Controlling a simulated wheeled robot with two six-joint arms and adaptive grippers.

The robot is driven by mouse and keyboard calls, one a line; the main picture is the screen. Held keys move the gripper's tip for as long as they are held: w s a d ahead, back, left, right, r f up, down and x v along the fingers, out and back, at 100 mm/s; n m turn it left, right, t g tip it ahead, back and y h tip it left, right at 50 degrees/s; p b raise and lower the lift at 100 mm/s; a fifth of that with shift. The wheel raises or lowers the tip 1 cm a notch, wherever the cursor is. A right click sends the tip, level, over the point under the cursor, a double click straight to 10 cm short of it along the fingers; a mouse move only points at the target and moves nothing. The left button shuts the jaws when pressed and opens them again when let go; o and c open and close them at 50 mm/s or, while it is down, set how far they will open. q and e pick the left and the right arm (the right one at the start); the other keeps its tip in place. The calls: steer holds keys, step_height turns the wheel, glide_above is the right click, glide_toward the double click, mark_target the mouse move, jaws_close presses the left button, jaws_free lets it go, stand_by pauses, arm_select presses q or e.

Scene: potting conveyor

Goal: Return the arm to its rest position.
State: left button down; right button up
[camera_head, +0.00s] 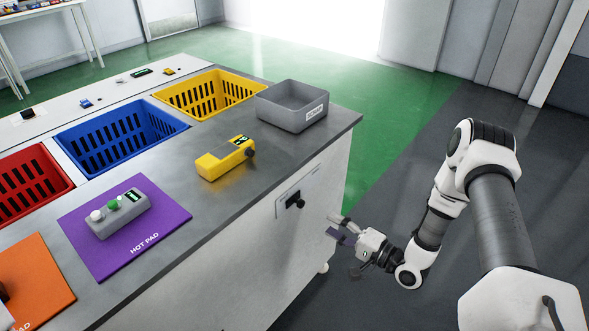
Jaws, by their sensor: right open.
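My right arm comes in from the right edge, bent at the elbow. Its gripper (340,229) is open and empty, below counter-top height. It is beside the white front of the workbench (262,243), over the floor. Whether the fingers touch the bench front cannot be told, but a gap seems to show.
The grey counter holds a yellow device (222,160), a grey bin (288,115), a purple hot pad (154,249) with a grey button box (118,212), and an orange pad (38,288). Red, blue (110,140) and yellow baskets (190,92) sit behind. A black knob (296,201) juts from the front.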

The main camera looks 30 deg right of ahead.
steer(key=s+a+f+n+g+p, duration=0.1)
steer(key=s+a+n+g+p, duration=0.15)
steer(key=a, duration=0.55)
steer(key=s+a+f+n+g+p, duration=0.1)
steer(key=a+n+g+p, duration=0.2)
steer(key=a, duration=0.5)
steer(key=s+d+f+n+g+h, duration=0.1)
steer(key=s+f+n+g+h, duration=0.1)
steer(key=s, duration=0.5)
steer(key=s+d+f+n+g+h, duration=0.2)
steer(key=s+n+g, duration=0.1)
steer(key=s+g, duration=0.2)
steer(key=s+d+f+n+g+h, duration=0.1)
steer(key=s+f+n+g+h, duration=0.1)
steer(key=s, duration=0.6)
steer(key=shift+s+d+g+h+p, duration=0.3)
steer(key=shift+s+g+h+p, duration=0.15)
steer(key=shift+g, duration=0.6)
steer(key=shift+n, duration=0.25)
